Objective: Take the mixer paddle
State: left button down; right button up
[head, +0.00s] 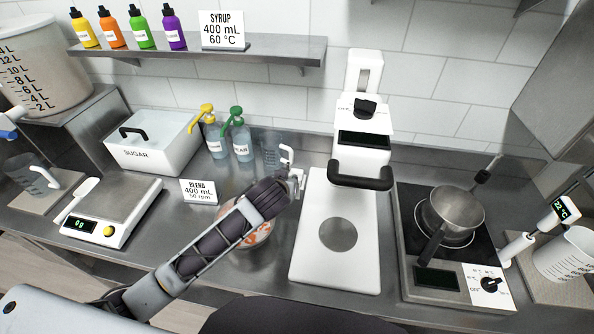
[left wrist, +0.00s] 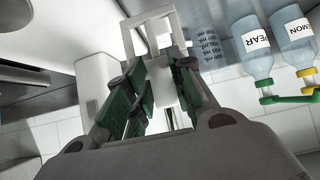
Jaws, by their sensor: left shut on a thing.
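My left gripper (head: 295,181) is above the steel counter, at the end of the arm reaching in from the left. In the left wrist view its green-padded fingers (left wrist: 159,95) are shut on a white piece (left wrist: 160,78), which appears to be the mixer paddle. Its white end shows beside the fingertips in the head view (head: 299,177). Most of its shape is hidden by the gripper. A clear measuring jug (head: 271,152) stands just behind, with a white handle close to the fingertips. My right gripper is not in view.
A bowl (head: 262,238) sits partly under my left forearm. A white machine (head: 312,262) stands to the right, then a hob (head: 405,250) with a saucepan (head: 455,212). Pump bottles (head: 242,142), a BLEND card (head: 199,191) and a scale (head: 112,212) stand left.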

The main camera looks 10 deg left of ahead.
pick_arm(q)
jog(key=shift+s, duration=1.35)
